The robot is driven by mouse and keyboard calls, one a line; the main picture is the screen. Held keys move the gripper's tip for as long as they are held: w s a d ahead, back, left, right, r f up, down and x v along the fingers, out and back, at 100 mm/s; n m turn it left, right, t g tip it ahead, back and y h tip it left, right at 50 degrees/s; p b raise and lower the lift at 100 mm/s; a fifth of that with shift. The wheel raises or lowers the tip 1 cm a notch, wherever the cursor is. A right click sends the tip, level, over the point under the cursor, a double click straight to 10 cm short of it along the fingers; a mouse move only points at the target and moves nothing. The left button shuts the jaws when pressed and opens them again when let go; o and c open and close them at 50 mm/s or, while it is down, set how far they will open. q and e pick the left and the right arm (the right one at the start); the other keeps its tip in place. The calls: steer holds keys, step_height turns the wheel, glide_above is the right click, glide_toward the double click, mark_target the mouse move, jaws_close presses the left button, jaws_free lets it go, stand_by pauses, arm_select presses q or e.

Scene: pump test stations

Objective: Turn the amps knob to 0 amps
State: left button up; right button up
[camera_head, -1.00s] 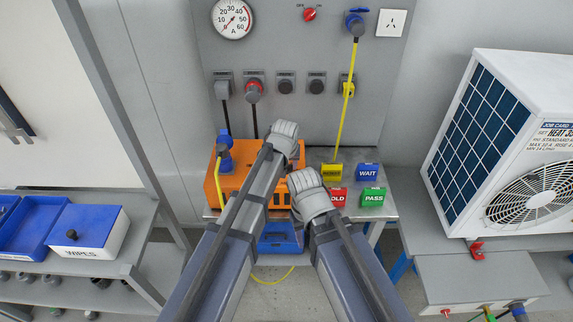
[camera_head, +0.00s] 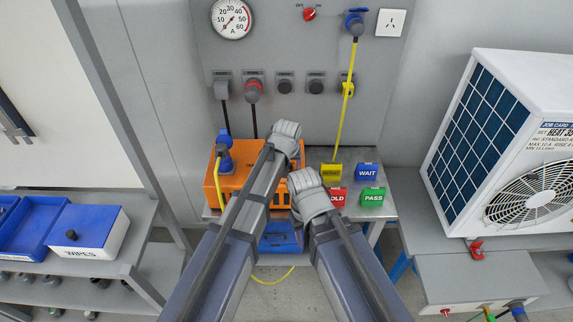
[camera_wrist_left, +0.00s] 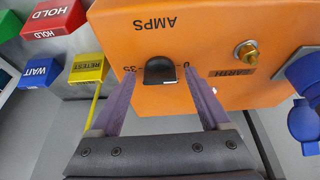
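The orange tester box (camera_head: 232,180) stands on the bench below the wall panel, partly behind my arms; its front fills the upper left wrist view (camera_wrist_left: 215,30). There its black amps knob (camera_wrist_left: 160,72) sits under the upside-down AMPS label, with 35 on the picture's left and 0 on its right. I cannot tell which mark the knob points to. My left gripper (camera_wrist_left: 160,62) is open, one finger on each side of the knob, with visible gaps. Its fingers are hidden in the head view. My right wrist is beside the left one; its gripper fingers are hidden.
Yellow RETEST (camera_head: 331,171), blue WAIT (camera_head: 367,171), red HOLD (camera_head: 337,197) and green PASS (camera_head: 373,196) blocks stand right of the box. A brass EARTH terminal (camera_wrist_left: 246,53) and blue plug (camera_wrist_left: 303,120) are near the knob. A white outdoor unit (camera_head: 505,145) stands at right.

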arm_select(q)
steer(key=p+v, duration=0.7)
steer(key=v, duration=0.1)
stand_by(0.4)
steer(key=shift+f, duration=0.1)
steer(key=s+a+f+g, duration=0.2)
steer(key=s+a+g, duration=0.2)
steer(key=s+a, duration=1.35)
steer(key=s+d+f+m+y+b, duration=0.1)
steer(key=s+d+m, duration=0.3)
steer(key=d, duration=0.7)
steer(key=shift+s+d+f+g+b, duration=0.3)
steer(key=shift+s+b, duration=0.15)
steer(key=shift+s, duration=0.4)
